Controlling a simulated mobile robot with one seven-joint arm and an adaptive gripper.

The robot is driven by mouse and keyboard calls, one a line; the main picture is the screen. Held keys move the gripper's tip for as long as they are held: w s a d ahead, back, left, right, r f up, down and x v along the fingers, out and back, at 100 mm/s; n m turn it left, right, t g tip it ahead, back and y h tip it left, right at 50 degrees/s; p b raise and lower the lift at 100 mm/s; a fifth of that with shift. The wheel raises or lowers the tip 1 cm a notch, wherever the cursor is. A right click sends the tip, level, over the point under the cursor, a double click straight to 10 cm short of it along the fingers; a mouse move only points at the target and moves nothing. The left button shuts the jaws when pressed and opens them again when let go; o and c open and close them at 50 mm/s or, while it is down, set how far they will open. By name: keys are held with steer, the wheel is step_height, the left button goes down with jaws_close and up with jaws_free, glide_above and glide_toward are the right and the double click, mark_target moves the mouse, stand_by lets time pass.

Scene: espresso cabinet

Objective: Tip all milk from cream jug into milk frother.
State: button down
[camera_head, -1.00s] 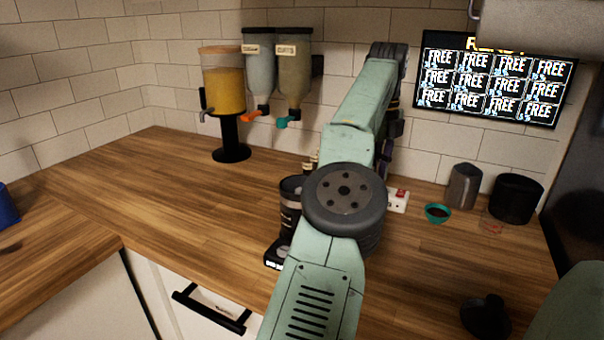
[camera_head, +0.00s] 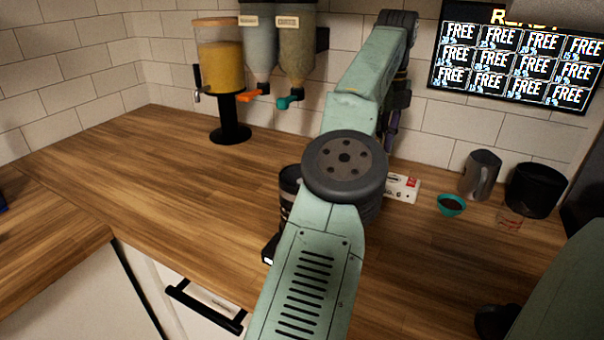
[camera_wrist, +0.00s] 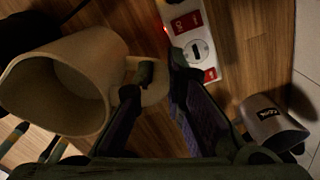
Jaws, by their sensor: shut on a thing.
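A cream-coloured jug (camera_wrist: 62,90) hangs tilted at the left of the wrist view, its mouth turned towards the lower left. A pale inner surface shows; I cannot tell whether it is milk or the jug's bottom. My gripper (camera_wrist: 162,68) is shut on the jug's handle (camera_wrist: 157,88). In the head view my arm hides the gripper and jug. A grey cylinder with a dark label (camera_wrist: 268,120) stands at the lower right of the wrist view. A metal pitcher (camera_head: 477,176) stands by the wall in the head view. I cannot tell which one is the milk frother.
A white box with red labels (camera_head: 403,188) lies on the counter, and shows in the wrist view (camera_wrist: 195,45). A teal bowl (camera_head: 452,205) and black container (camera_head: 533,190) stand at right. A dark appliance (camera_head: 288,180) is partly behind my arm.

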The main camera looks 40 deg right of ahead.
steer(key=shift+w+a+r+h, duration=0.15)
steer(key=shift+w+r+h, duration=0.1)
steer(key=shift+w+h, duration=0.05)
steer(key=a+r+h, duration=0.1)
steer(key=r+h, duration=0.1)
steer(key=a+r+h, duration=0.1)
steer(key=a+r, duration=0.1)
steer(key=shift+s+a+r+h, duration=0.15)
steer(key=shift+a+h, duration=0.1)
steer(key=shift+h, duration=0.15)
steer(key=a+r+h+b, duration=0.6)
steer(key=b, duration=0.1)
steer(key=shift+r, duration=0.15)
stand_by(0.7)
steer(key=shift+a+r+h+b, duration=0.2)
steer(key=shift+h+b, duration=0.2)
steer(key=shift+b, duration=0.2)
steer(key=shift+a+r+b, duration=0.1)
steer(key=shift+r+b, duration=0.05)
steer(key=shift+b, duration=0.25)
